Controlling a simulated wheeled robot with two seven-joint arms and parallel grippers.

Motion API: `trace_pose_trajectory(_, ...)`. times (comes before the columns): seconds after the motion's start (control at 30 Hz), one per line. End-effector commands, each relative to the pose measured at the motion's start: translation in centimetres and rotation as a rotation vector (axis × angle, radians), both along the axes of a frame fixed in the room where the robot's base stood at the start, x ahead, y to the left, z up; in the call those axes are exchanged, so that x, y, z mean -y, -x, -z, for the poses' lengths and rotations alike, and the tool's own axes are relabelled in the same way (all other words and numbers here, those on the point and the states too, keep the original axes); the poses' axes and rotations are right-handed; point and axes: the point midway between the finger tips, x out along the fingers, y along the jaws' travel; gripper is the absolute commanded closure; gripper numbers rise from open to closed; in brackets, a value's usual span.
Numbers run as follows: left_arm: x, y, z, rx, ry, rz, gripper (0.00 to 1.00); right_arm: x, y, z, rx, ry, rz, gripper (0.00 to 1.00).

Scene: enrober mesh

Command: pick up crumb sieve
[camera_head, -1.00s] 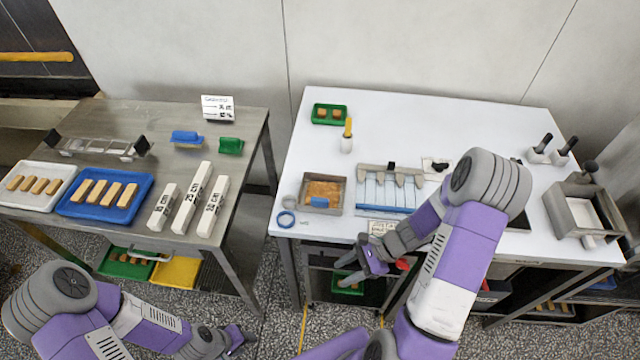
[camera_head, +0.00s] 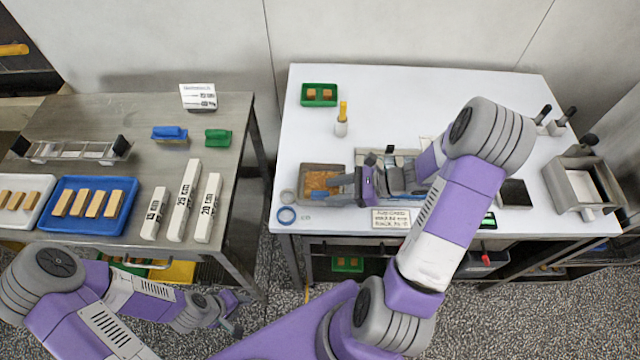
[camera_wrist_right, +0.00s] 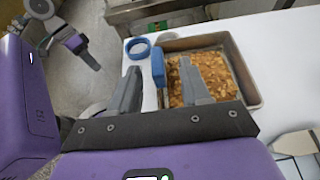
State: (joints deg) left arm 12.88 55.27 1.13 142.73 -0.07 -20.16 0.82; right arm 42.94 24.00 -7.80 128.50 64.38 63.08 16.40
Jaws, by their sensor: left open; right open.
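The crumb sieve appears to be the square metal pan of brown crumbs (camera_head: 321,170) at the left front of the white table. In the wrist view one finger of the right gripper (camera_wrist_right: 160,80) overlaps the crumbs. My left gripper (camera_head: 236,318) is open and low, over the floor between the tables.
A blue ring (camera_head: 286,215) lies left of the pan. A label card (camera_head: 391,219) stands at the front edge. A green tray (camera_head: 319,95) and a yellow-topped bottle (camera_head: 341,120) are further back. The steel table (camera_head: 150,100) at left holds trays and white bars.

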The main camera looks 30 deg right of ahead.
Motion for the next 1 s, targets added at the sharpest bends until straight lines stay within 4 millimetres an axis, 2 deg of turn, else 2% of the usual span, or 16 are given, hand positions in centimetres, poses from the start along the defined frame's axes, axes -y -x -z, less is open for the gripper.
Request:
trace_pose_trajectory(0.1,0.0,0.0,0.4,0.000,0.000,0.000,0.57,-1.7,-0.6,1.0,-0.002,-0.003,-0.005,0.53)
trace_pose_trajectory(0.23,0.0,0.0,0.6,0.001,0.000,0.000,0.57,-3.1,-1.5,1.6,-0.001,0.000,-0.004,0.53)
trace_pose_trajectory(0.57,0.0,0.0,0.7,0.001,0.000,0.000,0.57,-3.6,-1.9,1.8,-0.001,0.000,-0.002,0.53)
trace_pose_trajectory(0.87,0.0,0.0,0.7,0.001,0.000,0.000,0.57,-3.6,-1.9,1.8,0.000,0.001,-0.002,0.99)
trace_pose_trajectory(1.0,0.0,0.0,0.7,0.001,0.000,0.000,0.57,-3.6,-1.9,1.8,0.001,0.001,-0.003,1.00)
